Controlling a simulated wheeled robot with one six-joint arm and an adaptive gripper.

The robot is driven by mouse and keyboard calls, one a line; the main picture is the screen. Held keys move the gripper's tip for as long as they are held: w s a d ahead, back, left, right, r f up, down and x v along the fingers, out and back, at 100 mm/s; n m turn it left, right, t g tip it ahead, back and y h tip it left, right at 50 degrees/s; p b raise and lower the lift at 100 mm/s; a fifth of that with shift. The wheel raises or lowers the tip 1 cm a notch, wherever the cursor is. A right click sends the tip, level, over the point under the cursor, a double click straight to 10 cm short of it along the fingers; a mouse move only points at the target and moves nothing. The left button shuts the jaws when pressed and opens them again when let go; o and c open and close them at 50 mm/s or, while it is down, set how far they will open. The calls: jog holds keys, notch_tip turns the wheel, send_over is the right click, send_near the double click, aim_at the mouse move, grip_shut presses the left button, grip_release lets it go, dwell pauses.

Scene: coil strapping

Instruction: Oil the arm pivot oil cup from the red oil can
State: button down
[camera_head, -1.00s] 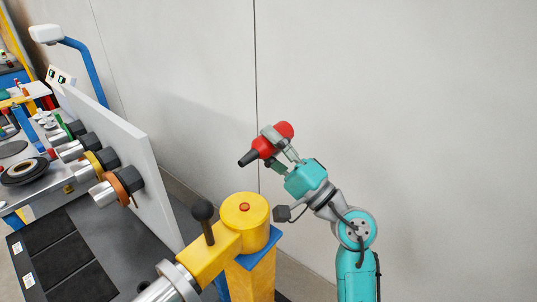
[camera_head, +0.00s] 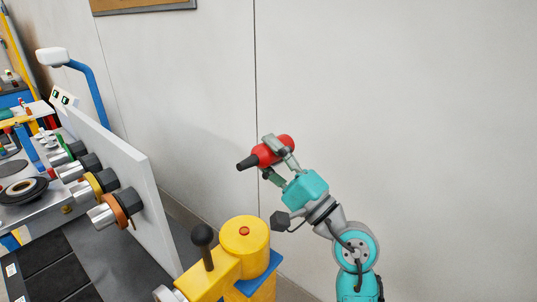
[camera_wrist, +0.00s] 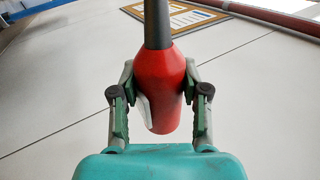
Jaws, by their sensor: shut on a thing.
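My gripper (camera_head: 272,162) is shut on the red oil can (camera_head: 268,152), which has a dark grey spout. In the head view the can is tilted nearly flat, its spout pointing left and slightly down. It is held in the air above and a little right of the yellow arm pivot (camera_head: 236,262). A small red-orange oil cup (camera_head: 244,231) sits on top of the round pivot head. In the wrist view the red can (camera_wrist: 160,85) is between both fingers, with the spout running up out of the picture. The can and the cup are apart.
A black ball-topped lever (camera_head: 204,236) stands on the yellow arm, left of the cup. A white upright panel (camera_head: 120,170) with several rollers is at the left. A plain grey wall (camera_head: 420,120) is behind; the air around the can is clear.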

jog(key=shift+r+m+t+h, duration=0.1)
jog(key=shift+m+t+h, duration=0.5)
jog(key=shift+m, duration=0.7)
jog(key=shift+m+t+h, duration=0.5)
jog(key=shift+m+h, duration=0.2)
jog(key=shift+m, duration=0.6)
jog(key=shift+m, duration=0.3)
jog(key=m+h, duration=0.2)
jog(key=shift+m+t, duration=0.3)
jog(key=shift+m, duration=0.1)
jog(key=shift+r+m+h, duration=0.1)
jog(key=shift+m+h, duration=0.9)
jog(key=shift+m, duration=0.9)
jog(key=shift+m+h, duration=0.9)
jog(key=shift+m, duration=0.7)
jog(key=shift+n, duration=0.4)
jog(key=shift+n+y, duration=1.7)
jog(key=shift+n, duration=1.1)
